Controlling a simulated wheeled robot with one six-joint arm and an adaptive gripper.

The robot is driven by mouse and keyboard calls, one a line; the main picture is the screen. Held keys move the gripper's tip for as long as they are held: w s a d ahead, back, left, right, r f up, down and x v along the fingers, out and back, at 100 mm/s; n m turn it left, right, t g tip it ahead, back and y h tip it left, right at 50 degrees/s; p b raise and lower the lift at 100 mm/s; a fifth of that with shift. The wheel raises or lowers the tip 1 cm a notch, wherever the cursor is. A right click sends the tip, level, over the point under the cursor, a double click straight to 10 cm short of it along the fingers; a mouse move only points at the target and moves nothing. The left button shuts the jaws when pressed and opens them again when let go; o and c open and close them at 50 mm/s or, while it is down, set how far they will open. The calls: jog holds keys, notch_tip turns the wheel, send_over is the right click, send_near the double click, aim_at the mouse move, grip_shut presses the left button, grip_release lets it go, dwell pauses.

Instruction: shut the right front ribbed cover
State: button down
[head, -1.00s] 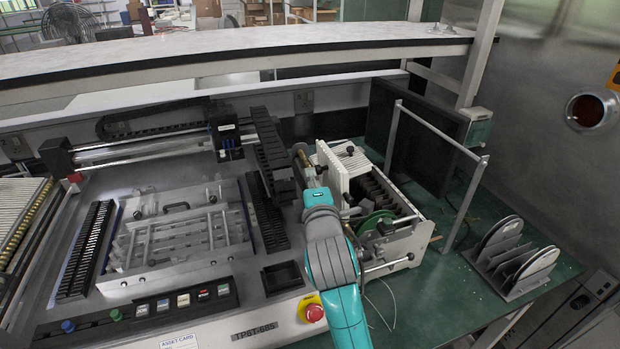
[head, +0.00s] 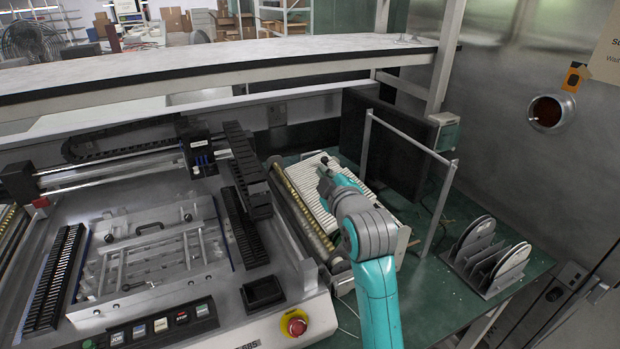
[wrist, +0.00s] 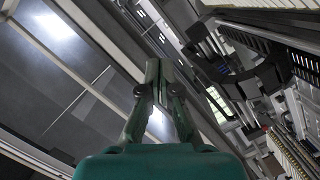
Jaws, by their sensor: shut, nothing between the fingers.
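The ribbed cover (head: 304,181) is a white slatted panel on the right front of the machine. In the head view it lies down flat over the feeder bay, and the reel and slots that were under it are hidden. My gripper (head: 326,170) is over the cover's upper part in the head view. My arm hides the middle of the cover, and I cannot tell whether the fingers touch it. In the wrist view my gripper's fingers (wrist: 161,88) are together with nothing between them.
A metal rail frame (head: 410,148) stands just right of the cover, with a dark panel (head: 385,145) behind it. A reel rack (head: 488,257) sits farther right on the green table. A red stop button (head: 294,323) is at the machine's front.

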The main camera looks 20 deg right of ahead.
jog(key=d+f+m, duration=0.1)
jog(key=d, duration=0.1)
jog(key=d+f+m+y, duration=0.1)
jog(key=d+m, duration=0.1)
jog(key=d+f+m, duration=0.1)
jog(key=d+m, duration=0.1)
jog(key=shift+d+f, duration=0.15)
jog(key=shift+d, duration=0.25)
jog(key=shift+d+f+m+g+y, duration=0.3)
jog(key=shift+d+f+m+y, duration=0.2)
jog(key=shift+d+f+m, duration=0.65)
jog(key=shift+a+f, duration=0.1)
